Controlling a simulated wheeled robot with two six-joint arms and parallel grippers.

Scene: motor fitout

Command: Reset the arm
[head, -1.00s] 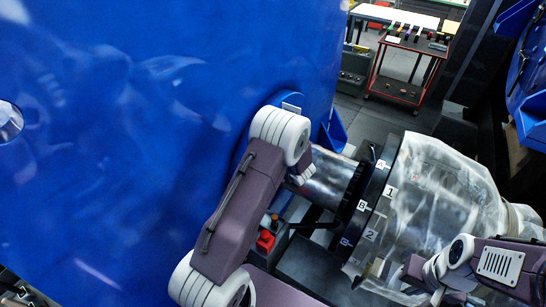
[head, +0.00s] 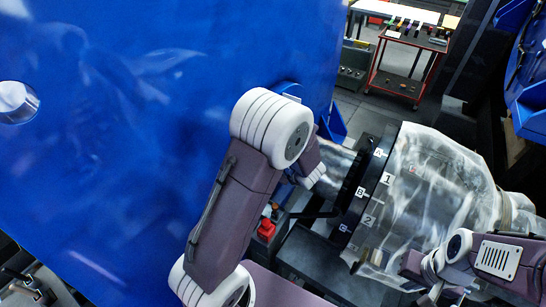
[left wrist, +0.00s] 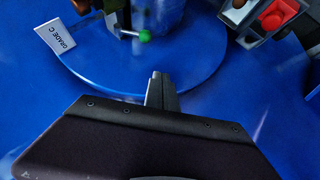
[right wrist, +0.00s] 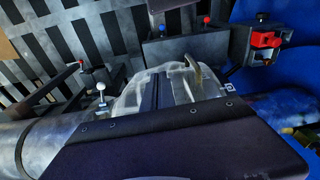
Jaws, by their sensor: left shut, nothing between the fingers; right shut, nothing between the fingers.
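My left arm stands bent in the middle of the head view, in front of the blue surface; its gripper is hidden there. In the left wrist view my left gripper (left wrist: 161,90) is shut and empty, over a blue round plate (left wrist: 190,82) with a "GRADE C" tag (left wrist: 62,38). My right arm comes in at the lower right of the head view, its gripper (head: 430,296) low beside the plastic-wrapped motor body (head: 425,185). In the right wrist view the right gripper (right wrist: 161,90) is shut and empty, in front of clear plastic wrap.
A dark ring (head: 372,190) with A, B, 1 and 2 labels encircles the motor. A large blue surface (head: 120,120) fills the left. A red emergency button (head: 266,229) sits beside my left arm. A red-framed cart (head: 410,65) stands far back, with open floor before it.

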